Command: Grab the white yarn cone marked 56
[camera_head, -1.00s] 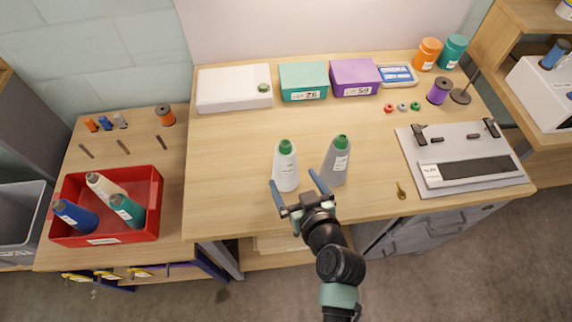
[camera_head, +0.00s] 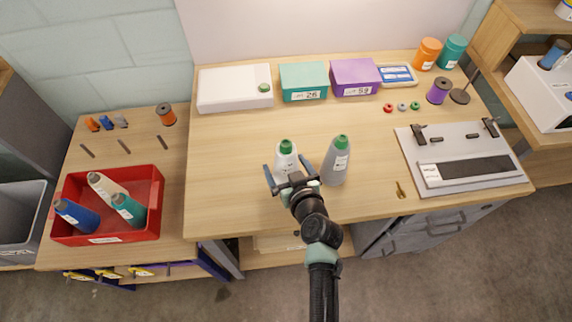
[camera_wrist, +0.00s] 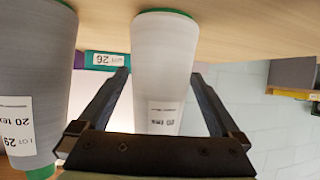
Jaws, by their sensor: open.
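The white yarn cone (camera_head: 286,158), with a green top, stands upright on the wooden table in the head view. In the wrist view, which is upside down, the white cone (camera_wrist: 165,60) shows between my fingers; its label reads "20 tex", and I cannot make out a 56. My gripper (camera_head: 289,172) is open, one finger on each side of the white cone; I cannot tell whether either touches it. It also shows in the wrist view (camera_wrist: 160,80). The cone's lower part is partly hidden by my gripper in the head view.
A grey cone (camera_head: 336,160), labelled "LOT 29" in the wrist view, stands close to the right. Teal (camera_head: 304,82) and purple (camera_head: 355,78) boxes line the back. A red crate (camera_head: 150,220) with several cones is at left; a grey plate (camera_head: 465,160) is at right.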

